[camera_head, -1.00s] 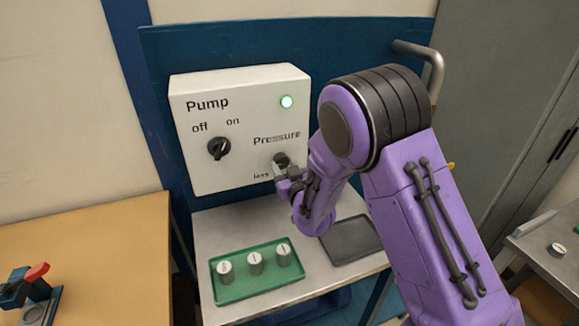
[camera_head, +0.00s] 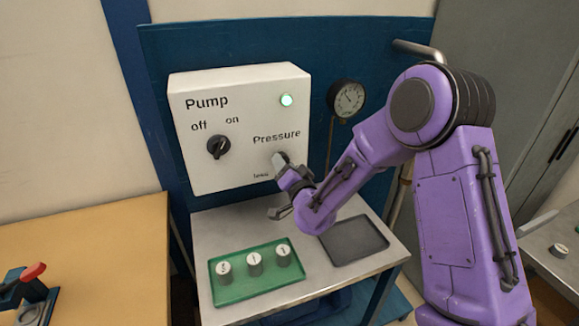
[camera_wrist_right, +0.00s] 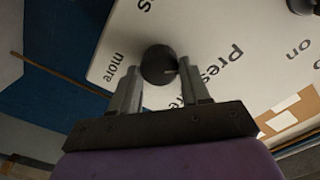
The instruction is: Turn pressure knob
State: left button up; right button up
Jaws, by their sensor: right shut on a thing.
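The black pressure knob (camera_wrist_right: 158,65) is on the white pump box (camera_head: 240,150), under the word "Pressure". In the right wrist view it sits between the two fingertips of my right gripper (camera_wrist_right: 161,79). My right gripper (camera_head: 283,164) is shut on the knob; in the head view the gripper hides most of the knob. The wrist view shows the "more" label to the left of the knob, with the lettering turned. My left gripper is not in view.
The pump switch (camera_head: 217,147) is left of my right gripper. The lamp (camera_head: 287,100) on the box looks pale. Below, a green tray (camera_head: 233,292) with several white-topped weights and an empty dark tray (camera_head: 341,247) stand on the metal table (camera_head: 213,231).

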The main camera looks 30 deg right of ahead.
jog(key=shift+d+m, duration=0.1)
jog(key=shift+m, duration=0.8)
jog(key=o, duration=1)
jog(key=shift+s, duration=0.1)
jog(key=shift+o, duration=0.2)
jog(key=shift+s, duration=0.1)
